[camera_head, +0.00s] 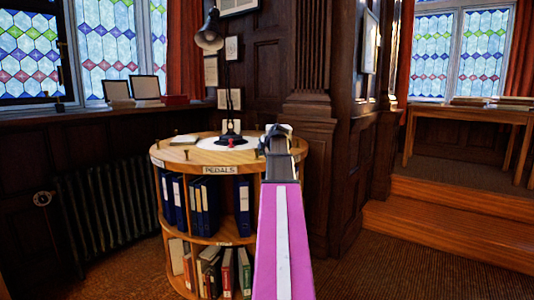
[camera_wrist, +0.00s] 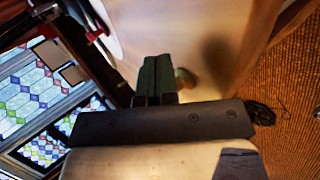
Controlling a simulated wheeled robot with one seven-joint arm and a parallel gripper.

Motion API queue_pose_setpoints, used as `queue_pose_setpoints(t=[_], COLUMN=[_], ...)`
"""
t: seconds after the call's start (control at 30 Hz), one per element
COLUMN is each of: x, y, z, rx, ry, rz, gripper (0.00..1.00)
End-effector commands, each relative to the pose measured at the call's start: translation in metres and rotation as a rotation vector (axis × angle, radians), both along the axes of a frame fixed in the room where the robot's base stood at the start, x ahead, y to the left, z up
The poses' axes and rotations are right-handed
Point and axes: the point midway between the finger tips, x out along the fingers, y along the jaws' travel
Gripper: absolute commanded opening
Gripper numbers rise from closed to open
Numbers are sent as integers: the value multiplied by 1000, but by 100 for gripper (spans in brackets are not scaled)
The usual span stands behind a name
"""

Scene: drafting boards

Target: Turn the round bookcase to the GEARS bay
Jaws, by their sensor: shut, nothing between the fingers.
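The round wooden bookcase (camera_head: 205,160) stands in the middle of the head view. The bay label PEDALS (camera_head: 219,169) faces me on its upper rim; I can read no GEARS label. Blue binders (camera_head: 207,205) stand in the upper tier, and mixed books (camera_head: 225,270) in the lower. My gripper (camera_head: 277,133) is over the right part of the top. In the wrist view its dark fingers (camera_wrist: 157,80) are together and empty, with the pale wooden top (camera_wrist: 190,30) beyond them. A small rounded peg (camera_wrist: 185,77) shows right beside the fingertips; whether they touch it I cannot tell.
A black desk lamp (camera_head: 229,95) stands on the pale disc at the bookcase's centre. A dark panelled pillar (camera_head: 310,140) is close behind at right. A radiator (camera_head: 105,205) is at left. Wooden steps (camera_head: 450,215) rise at right. Carpet is clear at front right.

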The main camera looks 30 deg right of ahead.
Motion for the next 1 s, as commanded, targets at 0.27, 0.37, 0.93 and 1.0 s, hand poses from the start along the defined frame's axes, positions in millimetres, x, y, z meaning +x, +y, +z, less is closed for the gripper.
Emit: queue_pose_setpoints(t=[0.27, 0.37, 0.93, 1.0], x=[0, 1, 4, 6], y=[33, 38, 55, 63], z=[-1, -1, -1, -1], rx=[3, 4, 3, 1], ry=[2, 1, 1, 1], rz=[-25, -34, -53, -61], gripper=[0, 0, 0, 0])
